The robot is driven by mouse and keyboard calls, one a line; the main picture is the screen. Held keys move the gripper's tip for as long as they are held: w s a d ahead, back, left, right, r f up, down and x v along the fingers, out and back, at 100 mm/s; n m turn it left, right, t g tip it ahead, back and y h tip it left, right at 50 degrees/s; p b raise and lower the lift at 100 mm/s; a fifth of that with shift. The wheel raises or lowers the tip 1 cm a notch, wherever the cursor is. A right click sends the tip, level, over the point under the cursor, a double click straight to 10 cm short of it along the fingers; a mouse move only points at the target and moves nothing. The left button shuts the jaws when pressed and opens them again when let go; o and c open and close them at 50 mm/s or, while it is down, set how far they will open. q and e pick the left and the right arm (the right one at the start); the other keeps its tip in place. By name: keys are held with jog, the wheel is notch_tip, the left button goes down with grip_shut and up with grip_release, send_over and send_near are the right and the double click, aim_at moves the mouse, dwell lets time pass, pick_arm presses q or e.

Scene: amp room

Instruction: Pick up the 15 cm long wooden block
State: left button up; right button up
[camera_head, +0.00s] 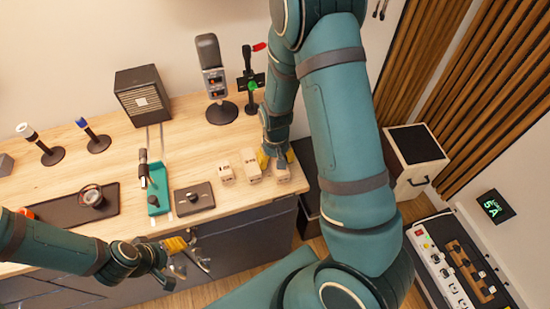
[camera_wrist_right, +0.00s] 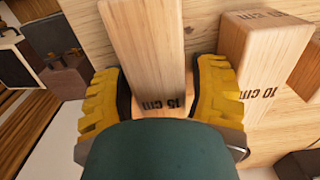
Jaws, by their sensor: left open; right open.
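The wooden block marked 15 cm (camera_wrist_right: 145,45) stands between the two yellow fingers of my right gripper (camera_wrist_right: 160,95) in the right wrist view. The fingers are open, one on each side of it; the right finger is very close to the block, and contact is not clear. In the head view this block (camera_head: 282,173) is the rightmost of the row, partly hidden by my right gripper (camera_head: 274,160). A block marked 10 cm (camera_wrist_right: 262,45) stands beside it. My left gripper (camera_head: 187,254) is open and empty in front of the table edge.
Two shorter blocks (camera_head: 252,165) (camera_head: 226,173) stand left of the 15 cm block on the wooden table (camera_head: 185,140). A dark box (camera_head: 194,199), a green tool stand (camera_head: 158,190), a microphone (camera_head: 210,75) and a speaker (camera_head: 143,95) are also on it. A cabinet (camera_head: 415,160) stands right.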

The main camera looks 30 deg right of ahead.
grip_shut()
